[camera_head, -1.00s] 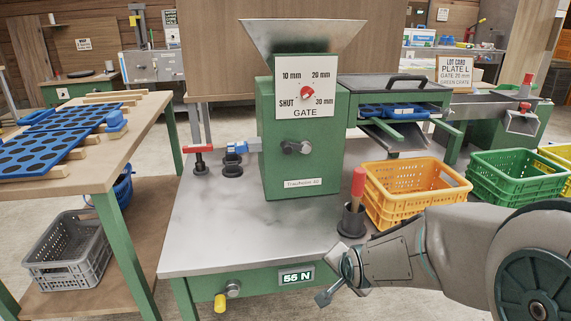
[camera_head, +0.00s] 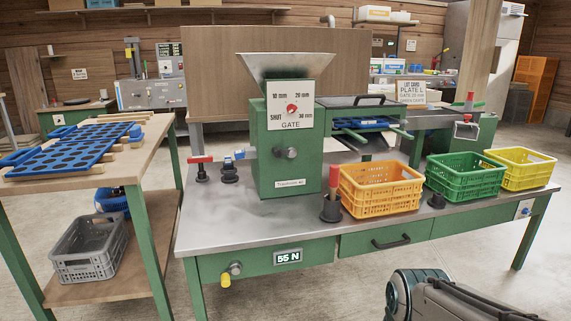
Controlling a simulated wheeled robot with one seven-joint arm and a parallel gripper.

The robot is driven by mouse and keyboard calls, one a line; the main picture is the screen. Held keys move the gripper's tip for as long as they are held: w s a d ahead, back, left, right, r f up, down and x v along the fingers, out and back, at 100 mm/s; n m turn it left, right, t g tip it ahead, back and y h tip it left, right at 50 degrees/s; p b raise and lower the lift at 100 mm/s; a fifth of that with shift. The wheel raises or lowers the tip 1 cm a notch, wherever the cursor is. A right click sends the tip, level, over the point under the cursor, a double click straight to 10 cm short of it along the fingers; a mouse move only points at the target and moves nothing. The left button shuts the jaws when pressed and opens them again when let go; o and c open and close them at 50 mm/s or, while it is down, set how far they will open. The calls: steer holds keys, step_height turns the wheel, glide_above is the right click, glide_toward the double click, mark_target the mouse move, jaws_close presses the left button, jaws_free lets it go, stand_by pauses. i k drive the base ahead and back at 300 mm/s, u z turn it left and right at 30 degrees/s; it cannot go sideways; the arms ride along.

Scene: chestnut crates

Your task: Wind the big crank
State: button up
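A green sorting machine (camera_head: 300,166) with a steel hopper (camera_head: 286,66) stands on the steel-topped bench. A bare dark shaft stub (camera_head: 286,152) sticks out of its front, below the GATE dial (camera_head: 292,109). A red-handled piece (camera_head: 333,178) stands upright in a black holder (camera_head: 331,209) at the machine's front right. A red-handled tool (camera_head: 201,160) and a blue-handled one (camera_head: 234,154) sit in black holders at its left. A yellow-handled crank (camera_head: 226,279) is on the bench front. I cannot tell which is the big crank. My gripper is out of view; only part of my arm shows, bottom right.
Orange (camera_head: 380,188), green (camera_head: 465,176) and yellow (camera_head: 520,167) crates line the bench's right side. A wooden table with a blue perforated plate (camera_head: 70,152) stands left, a grey crate (camera_head: 90,248) on its shelf. A display (camera_head: 288,257) reads 55 N. Floor in front is open.

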mark_target(277, 152)
steer(key=u, duration=0.4)
steer(key=i, duration=0.9)
steer(key=z, duration=0.3)
